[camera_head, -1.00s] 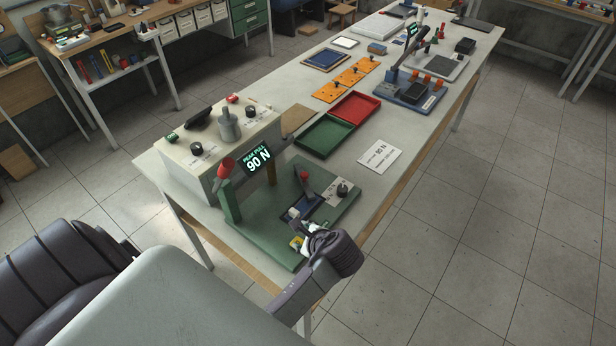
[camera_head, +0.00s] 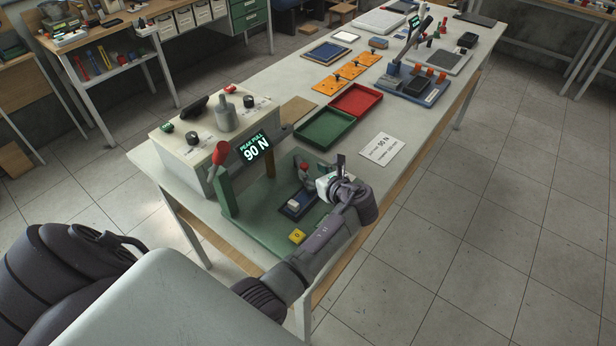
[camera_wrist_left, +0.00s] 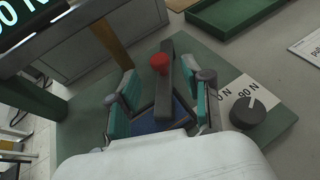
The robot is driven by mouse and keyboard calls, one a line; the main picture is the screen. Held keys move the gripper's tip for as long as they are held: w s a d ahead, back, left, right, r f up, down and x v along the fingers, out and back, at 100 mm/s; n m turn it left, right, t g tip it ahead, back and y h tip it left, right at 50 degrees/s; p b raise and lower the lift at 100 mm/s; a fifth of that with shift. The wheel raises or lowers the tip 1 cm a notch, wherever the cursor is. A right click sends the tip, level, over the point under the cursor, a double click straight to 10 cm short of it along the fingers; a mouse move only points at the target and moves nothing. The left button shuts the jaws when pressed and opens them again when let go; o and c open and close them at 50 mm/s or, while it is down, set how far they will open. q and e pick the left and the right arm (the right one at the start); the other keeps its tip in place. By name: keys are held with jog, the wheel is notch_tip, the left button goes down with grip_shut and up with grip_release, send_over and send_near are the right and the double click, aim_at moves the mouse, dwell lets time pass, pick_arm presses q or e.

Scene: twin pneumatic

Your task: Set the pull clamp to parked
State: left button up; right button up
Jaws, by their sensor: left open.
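The pull clamp stands on a green base plate (camera_head: 238,217) at the near end of the bench. Its dark lever (camera_wrist_left: 164,98) with a red knob (camera_wrist_left: 159,63) fills the middle of the left wrist view; the knob also shows in the head view (camera_head: 304,168). My left gripper (camera_head: 322,180) is over the plate beside the clamp. In the wrist view its teal-padded fingers (camera_wrist_left: 164,88) are open, one on each side of the lever, with gaps visible. The lower part of the clamp is partly hidden by the gripper. My right gripper is not in view.
A display (camera_head: 256,147) reading "PEAK PULL 90 N" stands behind the plate, near a red-knobbed lever (camera_head: 221,153). A black knob (camera_wrist_left: 252,110) is right of the clamp. Green (camera_head: 325,144) and red (camera_head: 357,112) trays and a 90 N card (camera_head: 382,149) lie beyond.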

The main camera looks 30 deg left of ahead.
aim_at(306, 168)
pick_arm(q)
jog(key=b+x, duration=0.1)
jog(key=x, duration=0.1)
jog(key=shift+w+a+f, duration=0.15)
jog(key=shift+a+f, duration=0.1)
jog(key=shift+w+a+b, duration=0.15)
jog(key=shift+a+b, duration=0.3)
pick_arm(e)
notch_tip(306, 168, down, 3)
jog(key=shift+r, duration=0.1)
pick_arm(q)
grip_shut()
